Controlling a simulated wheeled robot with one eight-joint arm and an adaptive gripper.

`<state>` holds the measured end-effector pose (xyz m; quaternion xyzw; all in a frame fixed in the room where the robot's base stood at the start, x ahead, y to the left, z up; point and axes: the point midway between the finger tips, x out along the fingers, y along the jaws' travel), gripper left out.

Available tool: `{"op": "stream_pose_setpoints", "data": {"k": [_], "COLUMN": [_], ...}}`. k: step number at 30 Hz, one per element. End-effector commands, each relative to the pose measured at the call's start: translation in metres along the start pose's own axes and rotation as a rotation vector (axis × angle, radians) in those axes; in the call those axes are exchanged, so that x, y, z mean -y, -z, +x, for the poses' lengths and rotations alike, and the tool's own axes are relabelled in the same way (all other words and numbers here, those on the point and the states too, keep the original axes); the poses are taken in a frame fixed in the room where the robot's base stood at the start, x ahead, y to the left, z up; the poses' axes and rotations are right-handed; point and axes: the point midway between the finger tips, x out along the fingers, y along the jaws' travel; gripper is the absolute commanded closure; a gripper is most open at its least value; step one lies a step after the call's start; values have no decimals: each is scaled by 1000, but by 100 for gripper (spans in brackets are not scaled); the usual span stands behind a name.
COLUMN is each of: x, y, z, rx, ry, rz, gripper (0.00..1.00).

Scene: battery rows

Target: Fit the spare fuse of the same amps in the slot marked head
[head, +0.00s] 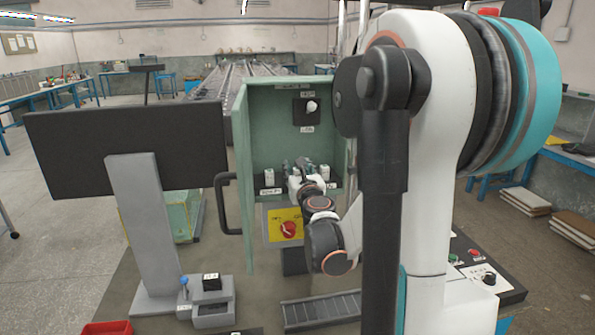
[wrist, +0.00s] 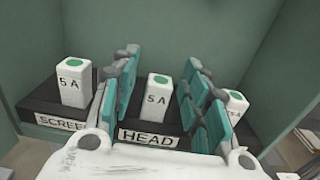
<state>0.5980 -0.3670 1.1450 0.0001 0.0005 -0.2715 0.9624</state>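In the wrist view a white fuse with a green top, marked 5 A (wrist: 157,97), stands upright behind the label HEAD (wrist: 148,138). My gripper (wrist: 163,62) is open, its teal-padded fingers on either side of this fuse with gaps visible. Another 5 A fuse (wrist: 73,84) stands behind the SCREEN label at left. A third fuse (wrist: 237,106) at right is partly hidden by a finger. In the head view my gripper (head: 297,166) reaches into the green cabinet (head: 262,120), between two white fuses. I cannot make out which fuse is the spare.
A red rotary switch (head: 288,229) on a yellow plate sits below the fuse row. The open cabinet door has a black handle (head: 226,205). A grey stand (head: 212,312) with a small black block, a red tray (head: 108,328) and a button panel (head: 478,268) are nearer.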

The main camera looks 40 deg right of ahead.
Motion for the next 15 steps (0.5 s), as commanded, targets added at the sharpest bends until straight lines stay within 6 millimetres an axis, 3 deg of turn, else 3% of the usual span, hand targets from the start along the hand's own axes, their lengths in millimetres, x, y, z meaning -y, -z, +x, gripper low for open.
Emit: {"op": "stream_pose_setpoints", "data": {"k": [8, 15], "x": [0, 0], "y": [0, 0], "z": [-11, -58], "rx": [0, 0], "ry": [0, 0], "rz": [0, 0], "gripper": [58, 58]}}
